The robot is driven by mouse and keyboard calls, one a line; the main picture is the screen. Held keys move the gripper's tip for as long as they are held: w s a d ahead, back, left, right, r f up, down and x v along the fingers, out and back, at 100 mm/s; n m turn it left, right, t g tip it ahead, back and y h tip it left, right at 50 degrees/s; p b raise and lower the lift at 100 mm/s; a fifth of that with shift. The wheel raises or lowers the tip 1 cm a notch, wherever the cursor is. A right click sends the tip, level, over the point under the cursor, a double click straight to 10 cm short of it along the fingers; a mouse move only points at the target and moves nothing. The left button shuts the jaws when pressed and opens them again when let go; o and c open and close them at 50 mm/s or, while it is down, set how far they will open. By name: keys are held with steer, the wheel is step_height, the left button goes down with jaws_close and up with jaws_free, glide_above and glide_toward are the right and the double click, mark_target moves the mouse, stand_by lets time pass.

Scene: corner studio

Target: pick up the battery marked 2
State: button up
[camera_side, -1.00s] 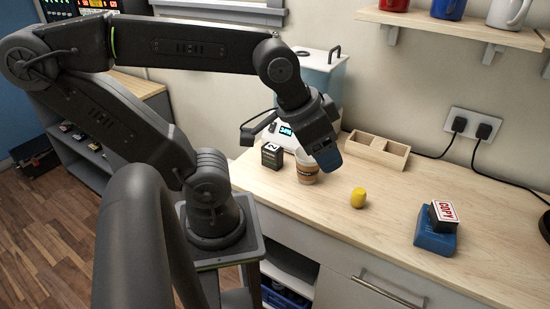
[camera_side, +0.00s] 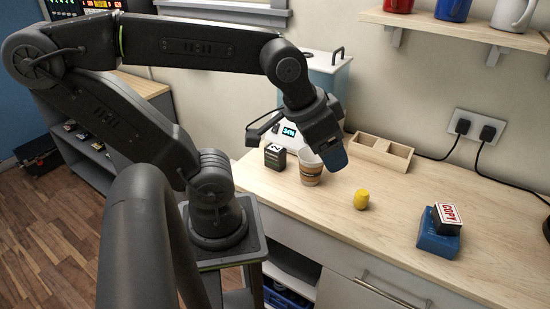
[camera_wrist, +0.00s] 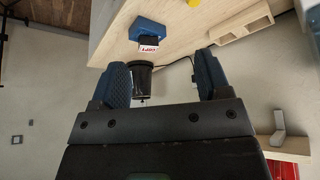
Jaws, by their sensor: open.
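The battery marked 2 (camera_side: 274,157) is a small dark block with a white 2 on its pale upper part. It stands upright on the counter in the side view, left of a paper cup and in front of a white device with a lit display. My gripper (camera_side: 333,158) is to the right of the battery, above and behind the cup, with blue fingers pointing down. In the wrist view my gripper (camera_wrist: 163,78) is open, with nothing between its fingers. The battery does not show in the wrist view.
The brown paper cup (camera_side: 311,171) stands between battery and gripper. The white device (camera_side: 297,137) is close behind. A wooden divided tray (camera_side: 379,153), yellow object (camera_side: 361,199) and blue block (camera_side: 438,238) carrying a COPY stamp (camera_side: 447,216) are to the right.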

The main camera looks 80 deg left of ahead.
steer(key=w+a+f+n+g+y, duration=0.1)
steer(key=w+a+f+n+g, duration=0.15)
steer(key=a+n, duration=0.6)
steer(key=n+g+h, duration=0.1)
steer(key=n+g, duration=0.2)
steer(key=n, duration=1.4)
glide_above(275, 148)
step_height(275, 148, down, 6)
steer(key=f, duration=0.6)
steer(key=d+f, duration=0.1)
steer(key=f, duration=0.1)
steer(key=shift+s+f, duration=0.1)
steer(key=shift+f, duration=0.05)
steer(key=shift+a+f, duration=0.15)
steer(key=shift+f, duration=0.8)
steer(key=shift+a+f, duration=0.2)
steer(key=shift+f, duration=0.7)
steer(key=shift+a+f, duration=0.15)
steer(key=shift+f, duration=0.8)
steer(key=shift+c, duration=0.3)
steer(key=c, duration=1.1)
